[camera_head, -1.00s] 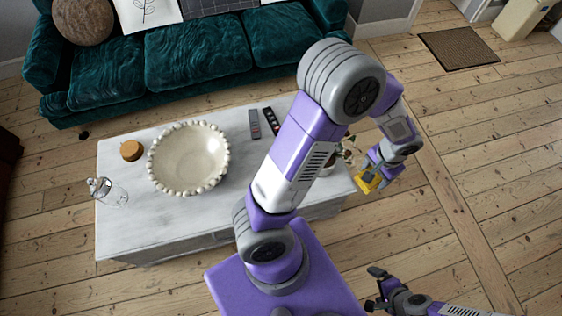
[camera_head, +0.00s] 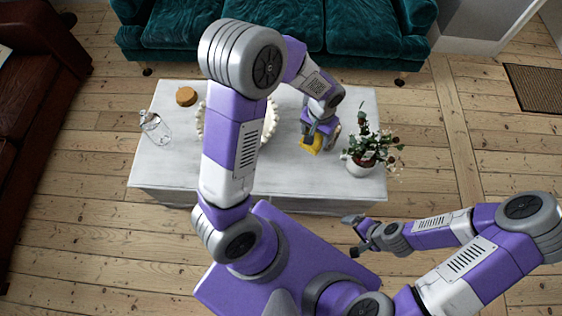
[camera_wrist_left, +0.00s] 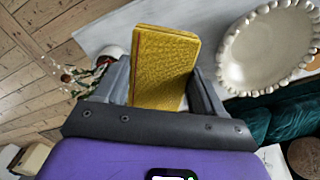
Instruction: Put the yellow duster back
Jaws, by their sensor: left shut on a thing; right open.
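The yellow duster (camera_head: 312,144) is in my left gripper (camera_head: 316,132), which is shut on it over the white coffee table (camera_head: 170,165), between the bowl and the plant. In the left wrist view the duster (camera_wrist_left: 165,65) is a yellow block standing out between the two fingers. I cannot tell whether it touches the table top. My right gripper (camera_head: 357,234) is open and empty in front of the table's near edge.
A white beaded bowl (camera_head: 270,122), partly hidden by my left arm, stands left of the duster. A potted plant (camera_head: 362,164) stands to its right. A glass jar (camera_head: 155,128) and a round brown item (camera_head: 186,96) are at the table's left. A teal sofa (camera_head: 370,35) is behind.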

